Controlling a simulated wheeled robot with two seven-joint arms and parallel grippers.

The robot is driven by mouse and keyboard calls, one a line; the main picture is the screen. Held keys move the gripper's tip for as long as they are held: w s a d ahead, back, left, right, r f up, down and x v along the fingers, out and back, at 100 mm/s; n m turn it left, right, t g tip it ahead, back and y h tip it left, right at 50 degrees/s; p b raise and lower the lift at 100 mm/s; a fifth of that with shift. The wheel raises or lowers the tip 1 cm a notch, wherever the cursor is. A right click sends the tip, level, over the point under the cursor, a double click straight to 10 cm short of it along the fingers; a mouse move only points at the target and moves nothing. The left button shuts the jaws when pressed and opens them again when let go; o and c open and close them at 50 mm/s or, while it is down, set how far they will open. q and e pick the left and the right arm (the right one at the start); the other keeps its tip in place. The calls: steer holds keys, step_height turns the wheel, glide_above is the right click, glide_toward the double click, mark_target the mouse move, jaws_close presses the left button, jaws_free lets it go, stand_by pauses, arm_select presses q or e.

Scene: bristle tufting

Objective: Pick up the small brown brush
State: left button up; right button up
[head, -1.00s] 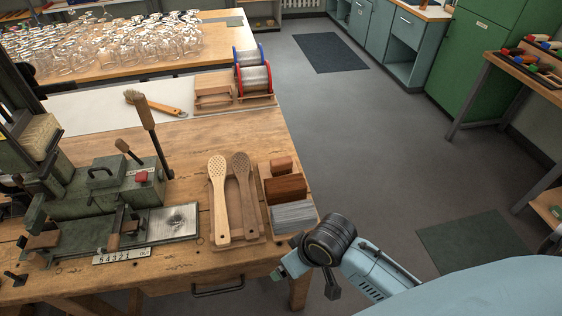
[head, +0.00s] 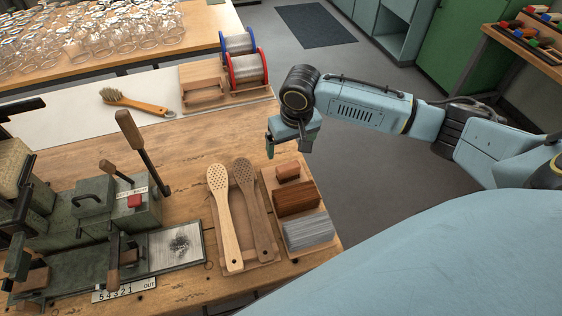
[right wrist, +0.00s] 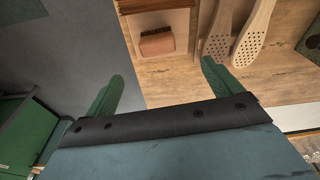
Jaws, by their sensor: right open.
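The small brown brush (head: 288,171) is a reddish-brown block at the far end of a wooden tray (head: 267,181) on the workbench. It also shows in the right wrist view (right wrist: 157,42), with a dark bristle strip along its upper edge. My right gripper (head: 289,147) is open and empty, above the bench's right edge and just beyond the brush in the head view. In the right wrist view its fingers (right wrist: 162,72) point toward the brush, which lies between their lines and apart from them. My left gripper is not in view.
A larger dark-brown block (head: 297,199) and a grey one (head: 307,231) share the tray. Two perforated paddles (head: 224,205) lie to the left. A green machine (head: 90,220) stands further left. Wire spools (head: 247,68) and a handled brush (head: 137,102) are behind.

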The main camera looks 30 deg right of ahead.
steer(key=b, duration=0.1)
glide_above(288, 167)
steer(key=f, duration=0.7)
steer(key=shift+s+d, duration=0.15)
steer(key=shift+s, duration=0.05)
steer(key=shift+w+f+b, duration=0.15)
steer(key=shift+f+b, duration=0.1)
steer(key=shift+f, duration=1.25)
steer(key=shift+w+f+b, duration=0.15)
steer(key=shift+f+b, duration=0.05)
steer(key=shift+f, duration=1.25)
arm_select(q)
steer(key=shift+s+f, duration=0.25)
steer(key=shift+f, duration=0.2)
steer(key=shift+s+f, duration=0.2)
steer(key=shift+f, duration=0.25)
arm_select(e)
steer(key=shift+c, duration=0.4)
steer(key=c, duration=1)
